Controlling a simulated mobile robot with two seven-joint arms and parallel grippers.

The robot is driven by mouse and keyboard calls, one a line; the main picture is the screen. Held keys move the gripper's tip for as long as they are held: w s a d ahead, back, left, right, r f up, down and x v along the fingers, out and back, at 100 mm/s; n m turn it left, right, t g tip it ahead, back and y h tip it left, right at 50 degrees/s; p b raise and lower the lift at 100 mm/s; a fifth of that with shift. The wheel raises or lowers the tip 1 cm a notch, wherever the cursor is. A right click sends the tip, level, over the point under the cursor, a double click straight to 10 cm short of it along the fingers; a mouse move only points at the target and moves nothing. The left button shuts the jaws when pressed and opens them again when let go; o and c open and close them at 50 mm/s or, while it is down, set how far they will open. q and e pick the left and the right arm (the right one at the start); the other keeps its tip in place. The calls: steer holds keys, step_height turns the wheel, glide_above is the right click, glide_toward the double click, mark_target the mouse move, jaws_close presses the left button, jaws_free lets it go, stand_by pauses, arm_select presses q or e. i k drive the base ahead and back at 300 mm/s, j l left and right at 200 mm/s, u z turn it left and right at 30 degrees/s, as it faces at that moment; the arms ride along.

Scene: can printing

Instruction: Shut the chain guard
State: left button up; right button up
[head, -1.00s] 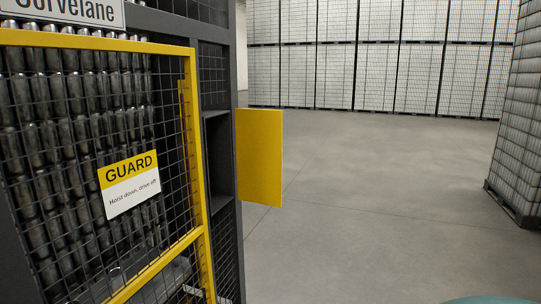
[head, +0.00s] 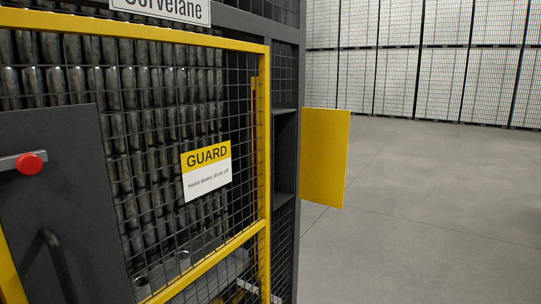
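The chain guard (head: 264,140) is a yellow-framed black mesh gate on the left side of the head view. It carries a white and yellow GUARD sign (head: 206,171). A dark grey plate (head: 60,190) with a red knob (head: 30,163) on a short bar and a black handle (head: 55,262) stands at its left side. Rows of dark metal cans (head: 150,120) show behind the mesh. I cannot tell from this angle whether the guard is fully shut. Neither of my grippers is in view.
A flat yellow panel (head: 325,157) sticks out to the right of the machine's dark post (head: 284,240), beside an open recess (head: 285,155). The grey floor (head: 440,220) on the right is clear. Tall stacked pallets (head: 440,80) line the back.

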mark_target(325, 132)
steer(key=i+l, duration=0.2)
steer(key=i+l+u, duration=0.1)
steer(key=l, duration=0.35)
steer(key=i+l, duration=0.3)
steer(key=i+l+u, duration=0.15)
steer(key=l, duration=0.2)
steer(key=i+l, duration=0.25)
steer(key=i+l+u, duration=0.1)
steer(key=l, duration=0.35)
steer(key=i+l, duration=0.25)
steer(key=l+u, duration=0.05)
steer(key=l, duration=0.05)
